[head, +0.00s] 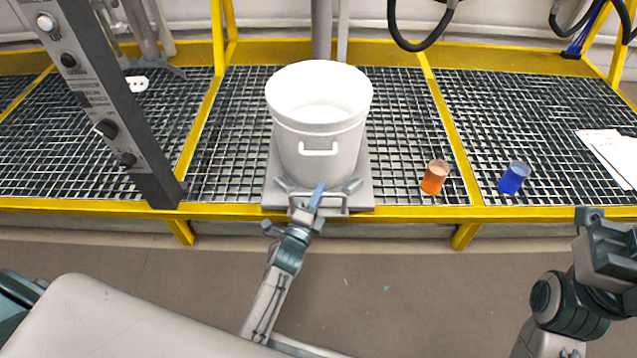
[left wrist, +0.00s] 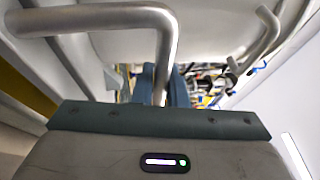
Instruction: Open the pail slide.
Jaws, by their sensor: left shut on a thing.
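A white open-topped pail (head: 318,140) stands upright on the grey pail slide (head: 364,190), a flat plate on the grating at the platform's front edge. The slide's metal handle (head: 340,211) sticks out at the front. My left gripper (head: 315,198) is at this handle, shut on its bar. In the left wrist view, the handle (left wrist: 100,17) curves down between the fingers of my left gripper (left wrist: 163,85), which hide the gripped part. My right gripper (head: 590,222) is at the right edge, away from the slide; its jaw gap does not show clearly.
A grey control post (head: 100,100) with knobs stands left of the pail. An orange beaker (head: 435,178), a blue beaker (head: 514,178) and white papers (head: 612,152) lie to the right on the grating. The floor before the yellow rail (head: 400,212) is clear.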

